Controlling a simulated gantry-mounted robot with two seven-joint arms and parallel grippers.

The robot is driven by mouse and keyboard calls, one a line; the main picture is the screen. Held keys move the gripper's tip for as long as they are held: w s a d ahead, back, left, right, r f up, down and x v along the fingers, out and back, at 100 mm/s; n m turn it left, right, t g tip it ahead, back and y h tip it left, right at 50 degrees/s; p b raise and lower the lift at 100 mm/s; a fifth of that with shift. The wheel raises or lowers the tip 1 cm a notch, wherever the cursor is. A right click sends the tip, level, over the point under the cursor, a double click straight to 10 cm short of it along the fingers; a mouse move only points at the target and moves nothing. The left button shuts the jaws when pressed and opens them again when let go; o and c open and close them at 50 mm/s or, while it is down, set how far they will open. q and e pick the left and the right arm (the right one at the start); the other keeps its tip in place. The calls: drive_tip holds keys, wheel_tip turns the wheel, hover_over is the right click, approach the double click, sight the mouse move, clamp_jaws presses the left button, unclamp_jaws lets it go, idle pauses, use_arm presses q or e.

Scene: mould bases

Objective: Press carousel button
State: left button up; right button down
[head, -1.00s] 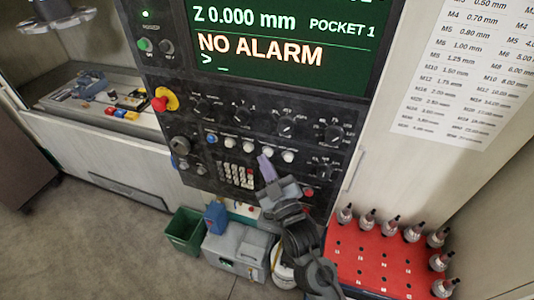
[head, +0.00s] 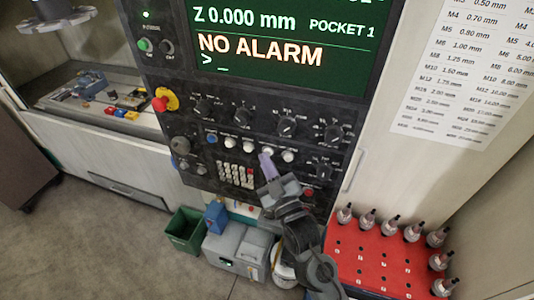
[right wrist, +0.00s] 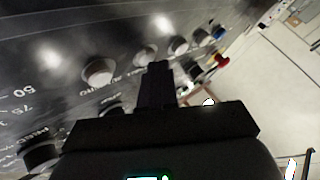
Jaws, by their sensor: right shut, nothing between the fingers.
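A row of round buttons sits on the black control panel (head: 200,172) below the screen: one blue button (head: 211,138) and several white buttons. I cannot read which is the carousel button. My right gripper (head: 266,159) is shut and empty, its fingertips at the third white button from the left (head: 267,151), partly covering it in the head view. In the right wrist view the fingers (right wrist: 158,70) point at that white button (right wrist: 145,54); I cannot tell whether they touch it. Another white button (right wrist: 98,71) is beside it. My left gripper is not in view.
The screen (head: 285,35) reads NO ALARM and POCKET 1. Knobs (head: 287,126) lie above the buttons, a keypad (head: 236,175) below. A red emergency stop (head: 160,104) sits at the panel's left. A red tool rack (head: 375,262) stands at lower right.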

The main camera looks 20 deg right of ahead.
drive_tip(key=shift+a, duration=0.1)
drive_tip(key=shift+s+a+p, duration=0.3)
drive_tip(key=shift+s+a, duration=0.15)
drive_tip(key=shift+s, duration=0.1)
drive_tip(key=shift+s+a, duration=0.1)
drive_tip(key=shift+s+a+p, duration=0.8)
drive_tip(key=shift+s+a, duration=0.8)
drive_tip(key=shift+s, duration=0.15)
idle(2.7)
